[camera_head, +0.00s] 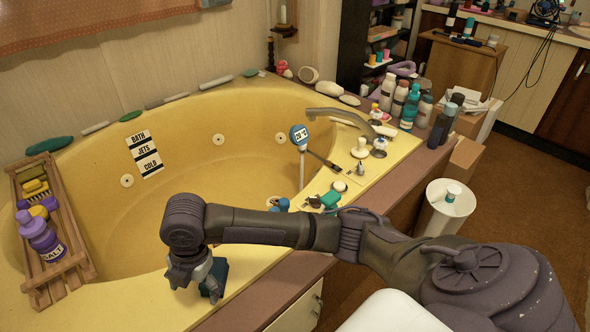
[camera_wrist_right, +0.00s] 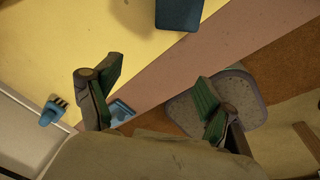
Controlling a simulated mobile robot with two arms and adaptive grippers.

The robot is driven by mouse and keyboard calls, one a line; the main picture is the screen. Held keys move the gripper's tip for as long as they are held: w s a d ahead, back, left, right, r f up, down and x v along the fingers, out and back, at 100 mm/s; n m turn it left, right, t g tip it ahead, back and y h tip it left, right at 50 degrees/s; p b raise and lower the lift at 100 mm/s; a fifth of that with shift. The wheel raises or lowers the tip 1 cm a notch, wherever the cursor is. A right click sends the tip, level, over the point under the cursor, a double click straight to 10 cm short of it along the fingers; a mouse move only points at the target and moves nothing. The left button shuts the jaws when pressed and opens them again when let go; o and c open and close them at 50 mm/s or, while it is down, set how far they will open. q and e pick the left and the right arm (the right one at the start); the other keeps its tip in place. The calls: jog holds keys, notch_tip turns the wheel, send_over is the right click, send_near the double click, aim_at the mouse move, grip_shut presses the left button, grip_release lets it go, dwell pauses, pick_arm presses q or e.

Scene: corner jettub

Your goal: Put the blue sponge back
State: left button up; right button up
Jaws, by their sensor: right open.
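A dark blue block, which looks like the blue sponge (camera_wrist_right: 180,12), lies on the yellow tub rim at the top edge of the right wrist view, partly cut off. In the head view a dark teal-blue shape (camera_head: 217,273) shows at my right gripper (camera_head: 205,288), partly hidden by it. My right gripper also shows in the wrist view (camera_wrist_right: 155,103); its green-padded fingers are wide apart with nothing between them. The sponge is beyond the fingertips, apart from them. My left gripper is not in view.
A wooden rack (camera_head: 88,271) with a purple salt bottle (camera_head: 41,238) and brushes spans the tub's left side. The faucet (camera_head: 342,116) and several bottles stand on the right rim. A white bin (camera_head: 445,212) stands on the floor. The tub basin (camera_head: 200,165) is empty.

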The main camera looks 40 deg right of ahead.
jog(key=s+f+m, duration=0.1)
jog(key=s+m, duration=0.2)
jog(key=s+a+f+m+t+y, duration=0.1)
jog(key=s+m, duration=0.2)
jog(key=s+a+f+m+t+y, duration=0.1)
jog(key=s+m, duration=0.2)
jog(key=shift+s+a+f+m, duration=0.1)
jog(key=shift+a+f+m, duration=0.05)
jog(key=shift+f+m, duration=0.25)
jog(key=s+d+f+m+t+h, duration=0.1)
jog(key=s+d+m+h, duration=0.2)
jog(key=s+d+m, duration=0.8)
jog(key=d+m, duration=0.1)
jog(key=d, duration=0.1)
jog(key=shift+d+f+m+h, duration=0.3)
jog(key=shift+d+f+m, duration=0.1)
